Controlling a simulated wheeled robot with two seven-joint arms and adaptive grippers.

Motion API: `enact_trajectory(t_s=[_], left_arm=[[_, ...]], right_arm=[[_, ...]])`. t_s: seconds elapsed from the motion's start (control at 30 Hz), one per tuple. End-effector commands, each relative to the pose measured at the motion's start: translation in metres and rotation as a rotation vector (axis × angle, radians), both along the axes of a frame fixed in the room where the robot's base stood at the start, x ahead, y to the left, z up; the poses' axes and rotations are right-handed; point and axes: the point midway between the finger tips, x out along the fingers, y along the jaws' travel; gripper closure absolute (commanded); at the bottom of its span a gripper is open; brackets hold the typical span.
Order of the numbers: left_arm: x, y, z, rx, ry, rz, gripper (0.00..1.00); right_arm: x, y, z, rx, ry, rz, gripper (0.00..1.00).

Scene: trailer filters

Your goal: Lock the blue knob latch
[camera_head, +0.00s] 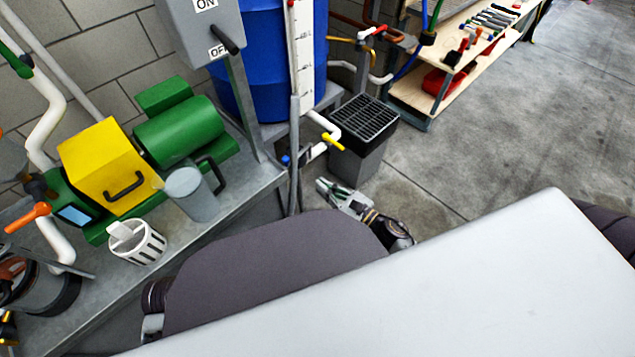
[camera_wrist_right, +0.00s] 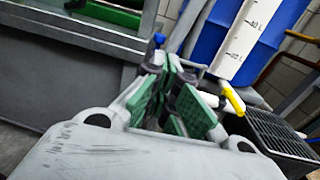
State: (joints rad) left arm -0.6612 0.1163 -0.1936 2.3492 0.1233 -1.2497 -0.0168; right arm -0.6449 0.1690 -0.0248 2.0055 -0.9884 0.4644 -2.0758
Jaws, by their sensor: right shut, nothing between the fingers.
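The small blue knob (camera_head: 286,160) is at the front edge of the metal bench, beside a grey upright post. It also shows in the right wrist view (camera_wrist_right: 158,40), just beyond the left fingertip. My right gripper (camera_head: 323,185) is below and to the right of the knob in the head view. In the right wrist view its green-padded fingers (camera_wrist_right: 172,66) are shut with nothing between them. The fingers partly hide what lies under the knob, and I cannot tell whether they touch it. The latch body is too small to make out.
A black-topped grey bin (camera_head: 362,128) and a yellow-handled white pipe valve (camera_head: 331,140) are close to the right gripper. A blue barrel (camera_head: 255,75) stands behind. The metal bench (camera_head: 225,205) carries green and yellow equipment. Open concrete floor (camera_head: 500,120) lies to the right.

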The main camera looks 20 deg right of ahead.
Motion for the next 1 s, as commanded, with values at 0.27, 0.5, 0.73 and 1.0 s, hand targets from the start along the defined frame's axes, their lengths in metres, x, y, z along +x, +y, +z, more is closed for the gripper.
enact_trajectory(t_s=[0.27,0.5,0.73,1.0], left_arm=[[0.002,0.001,0.007,0.008,0.003,-0.002,1.0],[0.001,0.002,0.007,0.012,0.011,-0.003,1.0],[-0.002,0.002,0.005,0.012,0.016,-0.003,1.0],[-0.005,0.001,0.003,0.012,0.021,-0.004,1.0]], right_arm=[[-0.019,-0.011,0.0,0.0,0.001,0.001,1.0],[-0.023,-0.014,0.0,-0.001,0.0,0.0,1.0],[-0.023,-0.014,0.0,-0.001,0.0,0.0,1.0],[-0.023,-0.014,0.0,-0.001,0.0,0.0,1.0]])
